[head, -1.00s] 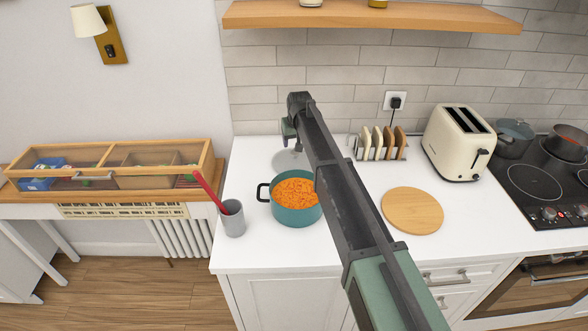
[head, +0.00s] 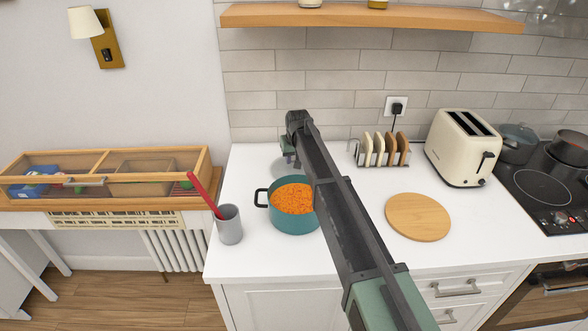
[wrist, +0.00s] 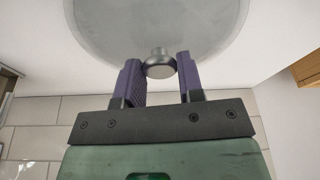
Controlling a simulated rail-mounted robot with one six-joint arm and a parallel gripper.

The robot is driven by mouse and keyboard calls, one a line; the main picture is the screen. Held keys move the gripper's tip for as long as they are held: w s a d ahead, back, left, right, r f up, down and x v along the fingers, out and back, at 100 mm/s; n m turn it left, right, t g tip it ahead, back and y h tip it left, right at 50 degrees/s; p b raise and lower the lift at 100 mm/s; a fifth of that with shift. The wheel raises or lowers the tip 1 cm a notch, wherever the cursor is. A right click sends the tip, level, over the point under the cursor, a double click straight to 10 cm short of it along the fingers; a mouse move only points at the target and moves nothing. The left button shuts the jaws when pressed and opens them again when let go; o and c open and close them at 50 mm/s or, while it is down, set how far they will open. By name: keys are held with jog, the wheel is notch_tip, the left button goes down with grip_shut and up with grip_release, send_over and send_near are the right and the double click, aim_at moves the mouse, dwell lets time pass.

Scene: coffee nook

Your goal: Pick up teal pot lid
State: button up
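The lid is a round, greyish, glass-like disc with a metal knob. In the head view the lid (head: 282,163) lies on the white counter behind the teal pot (head: 292,225), partly hidden by my arm. In the wrist view the lid (wrist: 110,25) fills the top, with its knob facing my gripper. My gripper (wrist: 160,70) has its two dark purple fingers on either side of the knob, and they appear to touch it. The head view shows my gripper (head: 288,148) over the lid. I see no clear gap under the lid. The pot holds orange food.
A grey cup (head: 229,226) with a red utensil stands left of the pot. A round wooden board (head: 418,217), a toast rack (head: 382,152) and a cream toaster (head: 463,150) are to the right. A wooden shelf (head: 370,16) hangs above. The front of the counter is clear.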

jog(key=shift+c, duration=1.4)
notch_tip(320, 180, up, 20)
jog(key=p, duration=2)
